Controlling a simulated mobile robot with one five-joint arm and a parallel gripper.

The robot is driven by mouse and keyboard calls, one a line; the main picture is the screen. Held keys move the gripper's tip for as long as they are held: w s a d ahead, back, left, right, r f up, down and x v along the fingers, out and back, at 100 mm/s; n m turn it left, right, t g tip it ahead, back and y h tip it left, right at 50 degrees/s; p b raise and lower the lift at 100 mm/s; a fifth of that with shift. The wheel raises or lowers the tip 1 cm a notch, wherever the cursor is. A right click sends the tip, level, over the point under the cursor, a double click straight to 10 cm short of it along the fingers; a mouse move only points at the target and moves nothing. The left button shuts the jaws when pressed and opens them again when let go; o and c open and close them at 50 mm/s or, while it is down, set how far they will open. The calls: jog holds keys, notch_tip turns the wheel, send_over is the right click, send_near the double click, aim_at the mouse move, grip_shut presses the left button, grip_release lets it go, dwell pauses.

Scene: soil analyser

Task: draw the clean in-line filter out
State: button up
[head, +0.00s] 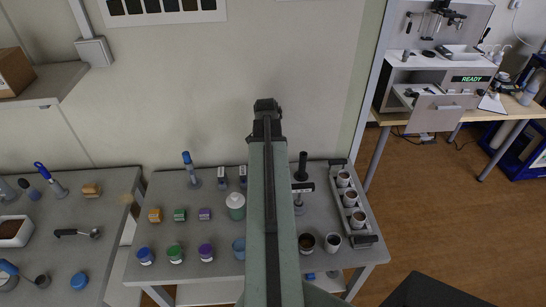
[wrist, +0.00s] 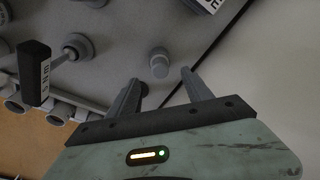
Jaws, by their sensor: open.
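My gripper (wrist: 160,82) is open in the wrist view, with nothing between its fingers. A short grey cylinder with a lighter round end (wrist: 159,63) lies just beyond the fingertips, roughly in line with the gap and apart from them. I cannot tell whether it is the clean in-line filter; no filter can be made out for sure in either view. A dark thing is partly hidden behind the left finger. In the head view my arm hides the gripper and part of the bench.
A black block with a white label (wrist: 36,73) stands left of my gripper; it also shows on a stand in the head view (head: 303,187). A rack (head: 361,213) holds cups at the bench's right. Small labelled boxes (head: 221,175) stand near the wall. The analyser (head: 443,75) reads READY.

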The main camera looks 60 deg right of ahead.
jog(key=f+b, duration=0.4)
jog(key=d+f+b, duration=0.1)
jog(key=f, duration=0.1)
jog(key=shift+f+b, duration=0.4)
jog(key=shift+r, duration=0.15)
jog(key=shift+s, duration=0.1)
grip_shut()
jog(key=shift+r+p, duration=0.6)
jog(key=shift+p, duration=0.15)
jog(key=shift+r+p, duration=2.85)
jog(key=shift+r, duration=0.05)
